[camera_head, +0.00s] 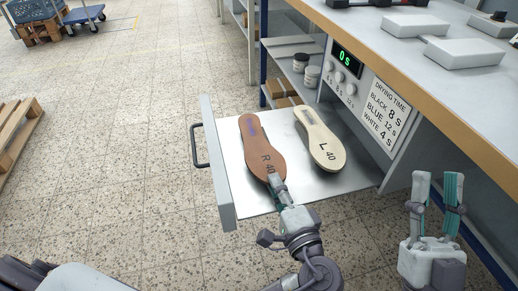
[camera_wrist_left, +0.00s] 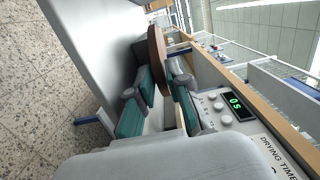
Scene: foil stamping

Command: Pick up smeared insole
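A brown insole (camera_head: 258,140) marked "R 40" is over the left part of the pulled-out metal drawer (camera_head: 345,183). It has a purple mark near its toe, too small to read. A cream insole (camera_head: 321,138) marked "L 40" lies to its right, with a fainter mark near its toe. My left gripper (camera_head: 275,183) is at the brown insole's heel. In the left wrist view the brown insole (camera_wrist_left: 158,58) shows edge-on between the fingertips (camera_wrist_left: 160,88), which look closed on it. My right gripper (camera_head: 437,190) is open, empty and upright, right of the drawer.
A panel reading "0 s" (camera_head: 347,58) and a drying-time sign (camera_head: 386,110) are on the bench front. Pale blocks (camera_head: 463,53) lie on the bench top (camera_head: 400,62). Jars (camera_head: 311,77) stand on a shelf behind. The floor left of the drawer is clear near the handle (camera_head: 197,146).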

